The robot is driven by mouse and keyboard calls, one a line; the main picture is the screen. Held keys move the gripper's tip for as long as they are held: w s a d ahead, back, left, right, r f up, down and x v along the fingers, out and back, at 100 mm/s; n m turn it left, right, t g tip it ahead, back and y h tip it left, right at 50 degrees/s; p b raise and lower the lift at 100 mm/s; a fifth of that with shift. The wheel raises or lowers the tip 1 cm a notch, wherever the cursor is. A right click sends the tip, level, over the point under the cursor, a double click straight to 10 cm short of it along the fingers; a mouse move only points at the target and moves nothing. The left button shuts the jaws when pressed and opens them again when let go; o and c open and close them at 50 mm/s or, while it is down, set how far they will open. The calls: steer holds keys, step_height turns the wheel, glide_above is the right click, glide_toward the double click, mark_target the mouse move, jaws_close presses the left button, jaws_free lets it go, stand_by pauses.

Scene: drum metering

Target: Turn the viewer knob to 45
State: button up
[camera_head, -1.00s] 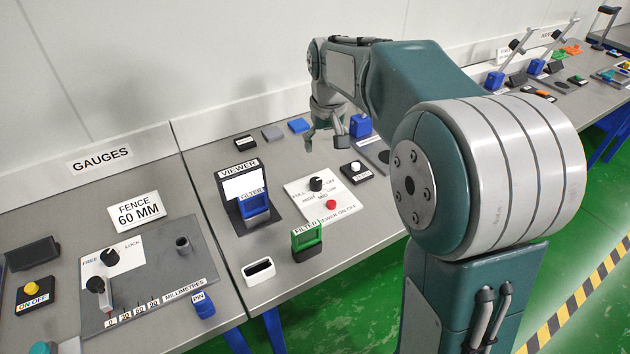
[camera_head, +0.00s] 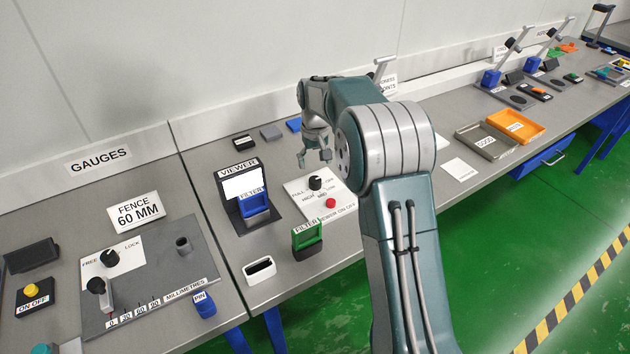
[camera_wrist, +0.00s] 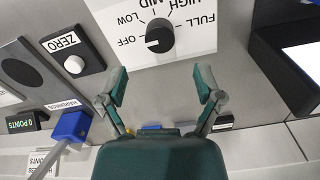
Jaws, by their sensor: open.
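The viewer knob (camera_head: 315,183) is a black round knob on a white panel marked OFF, LOW, MID, HIGH and FULL. In the wrist view the knob (camera_wrist: 160,36) shows a white pointer mark toward OFF. My gripper (camera_head: 314,160) is open and empty, above the bench just behind the knob. In the wrist view its two fingers (camera_wrist: 161,88) are spread, with the knob beyond the gap and not touched. The viewer (camera_head: 241,188) with its white screen and a blue filter stands left of the panel.
A red button (camera_head: 330,203) sits on the same panel. A green filter (camera_head: 306,238) stands in front. The ZERO box (camera_wrist: 74,62) with a white button is beside the panel. The gauges board (camera_head: 150,275) lies left; trays (camera_head: 489,141) lie right.

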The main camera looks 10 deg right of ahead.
mark_target(315, 180)
step_height(315, 180, down, 7)
steer(key=shift+f, duration=0.1)
stand_by(0.3)
steer(key=c, duration=1.2)
